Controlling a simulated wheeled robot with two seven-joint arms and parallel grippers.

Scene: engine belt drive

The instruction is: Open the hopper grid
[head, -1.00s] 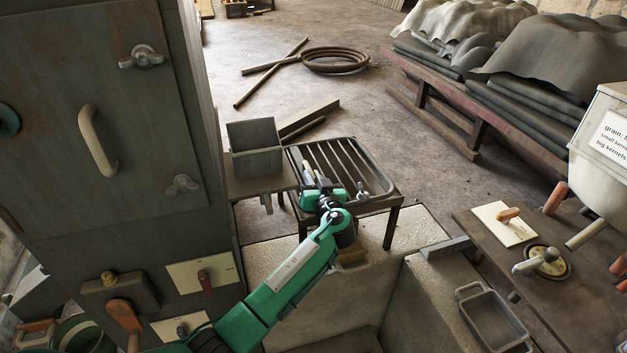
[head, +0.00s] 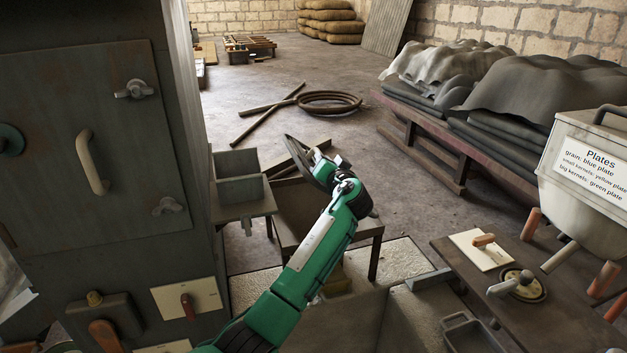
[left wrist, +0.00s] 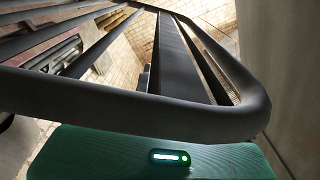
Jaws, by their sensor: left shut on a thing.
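The hopper grid is raised and seen nearly edge-on in the head view (head: 296,152), steeply tilted above the hopper. The open hopper (head: 295,205) stands on legs below it, partly hidden by my left arm. My left gripper (head: 318,163) is shut on the grid at its rim; the fingertips are small and partly hidden. In the left wrist view the grid's dark rounded frame (left wrist: 150,112) and bars fill the upper part, close to the green gripper body (left wrist: 150,155). My right gripper is in neither view.
A grey cabinet (head: 90,210) with a handle and wing knobs stands close on the left. A small square bin (head: 238,190) is beside the hopper. A bench (head: 480,270) with a plate and tray is on the right. Open floor lies behind the hopper.

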